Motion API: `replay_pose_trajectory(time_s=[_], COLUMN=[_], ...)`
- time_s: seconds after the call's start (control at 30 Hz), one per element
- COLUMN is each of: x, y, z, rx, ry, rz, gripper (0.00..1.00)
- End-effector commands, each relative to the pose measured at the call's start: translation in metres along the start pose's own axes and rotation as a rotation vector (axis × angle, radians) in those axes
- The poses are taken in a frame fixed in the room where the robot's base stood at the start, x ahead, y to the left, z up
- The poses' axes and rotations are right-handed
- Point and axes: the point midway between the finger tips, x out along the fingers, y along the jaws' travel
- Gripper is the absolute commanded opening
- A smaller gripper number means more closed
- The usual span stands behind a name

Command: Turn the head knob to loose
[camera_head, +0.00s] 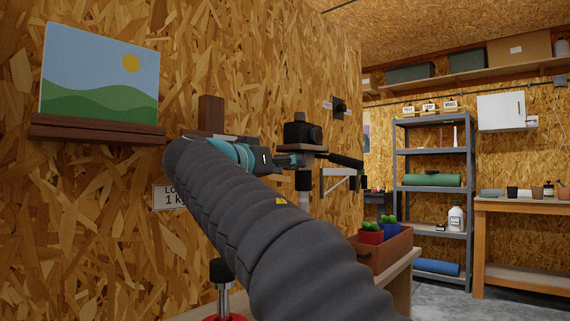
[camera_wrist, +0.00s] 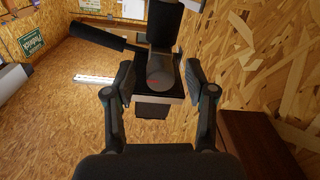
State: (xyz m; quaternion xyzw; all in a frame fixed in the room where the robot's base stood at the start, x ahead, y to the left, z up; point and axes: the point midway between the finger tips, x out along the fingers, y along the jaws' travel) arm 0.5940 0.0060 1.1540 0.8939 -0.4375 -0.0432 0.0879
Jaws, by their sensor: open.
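A dark head knob (camera_wrist: 155,73) with a small red mark sits on a tripod-like head in the wrist view. My gripper (camera_wrist: 160,88) is open, with one finger on either side of the knob; I cannot tell whether they touch it. In the head view my gripper (camera_head: 284,160) reaches the head from the left and hides the knob. A black handle (camera_head: 345,160) sticks out to the right. Above is a wooden plate (camera_head: 310,149) with a black camera-like block (camera_head: 303,133) on it. The knob's setting is not readable.
A picture (camera_head: 100,75) stands on a wall ledge (camera_head: 95,131) at the left. A planter box (camera_head: 388,252) with potted plants stands at the bench's right. A red-based post (camera_head: 222,285) stands left of my arm. Metal shelves (camera_head: 432,150) are farther back.

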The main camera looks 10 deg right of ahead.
Motion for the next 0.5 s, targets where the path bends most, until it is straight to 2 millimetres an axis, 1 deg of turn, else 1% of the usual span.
replay_pose_trajectory(time_s=[0.3,0.37,0.4,0.47,0.5], x=[0.0021,0.0021,0.0021,0.002,0.002], y=[-0.0001,-0.0001,0.0,0.0,0.0], z=[0.0,0.0,0.0,0.0,0.0], rx=[0.0,0.0,0.0,0.0,0.0], ry=[0.0,0.0,0.0,0.0,0.0], rz=[-0.001,0.0,0.0,0.0,0.0], gripper=[0.55,0.4,0.3,0.15,0.05])
